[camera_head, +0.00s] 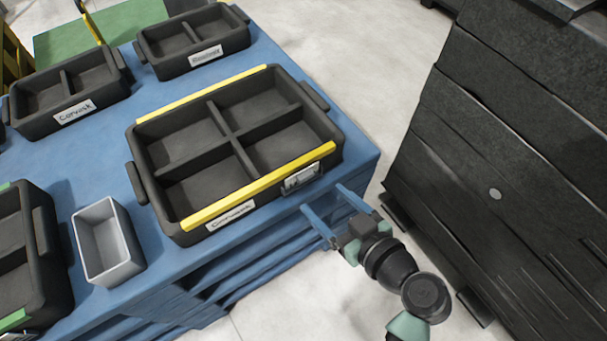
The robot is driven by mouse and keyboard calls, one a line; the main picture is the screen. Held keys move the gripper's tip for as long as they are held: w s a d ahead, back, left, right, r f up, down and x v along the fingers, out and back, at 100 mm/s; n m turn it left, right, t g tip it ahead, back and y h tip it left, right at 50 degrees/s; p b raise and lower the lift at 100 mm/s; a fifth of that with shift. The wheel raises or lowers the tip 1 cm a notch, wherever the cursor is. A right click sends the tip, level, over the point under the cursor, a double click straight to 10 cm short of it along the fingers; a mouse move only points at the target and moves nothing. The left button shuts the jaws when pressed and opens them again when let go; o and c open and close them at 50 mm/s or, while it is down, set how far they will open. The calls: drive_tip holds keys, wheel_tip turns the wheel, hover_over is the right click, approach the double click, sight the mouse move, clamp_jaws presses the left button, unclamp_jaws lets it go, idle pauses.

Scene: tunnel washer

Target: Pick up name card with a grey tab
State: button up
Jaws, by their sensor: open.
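A name card with a grey tab (301,178) appears to be on the near right side of the large black four-compartment tray (338,150), and its writing is too small to read. A second white name card (230,216) with dark lettering sits on the same side, further left. My gripper (323,197) has two blue fingers spread apart and empty. In the picture its fingertips show just below and right of the grey-tabbed card, over the edge of the blue table. I cannot tell the exact gap.
Yellow bars (260,186) lie along the tray's rims. Smaller black trays with white labels (206,55) stand behind on the blue table (95,185). A grey-white bin (107,240) and another black tray (45,240) are at left. A large dark panelled block (500,170) stands at right.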

sight(307, 180)
drive_tip(key=b+x, duration=0.1)
drive_tip(key=x, duration=0.5)
drive_tip(key=shift+w, duration=0.35)
drive_tip(key=shift+c, duration=0.2)
clamp_jaws()
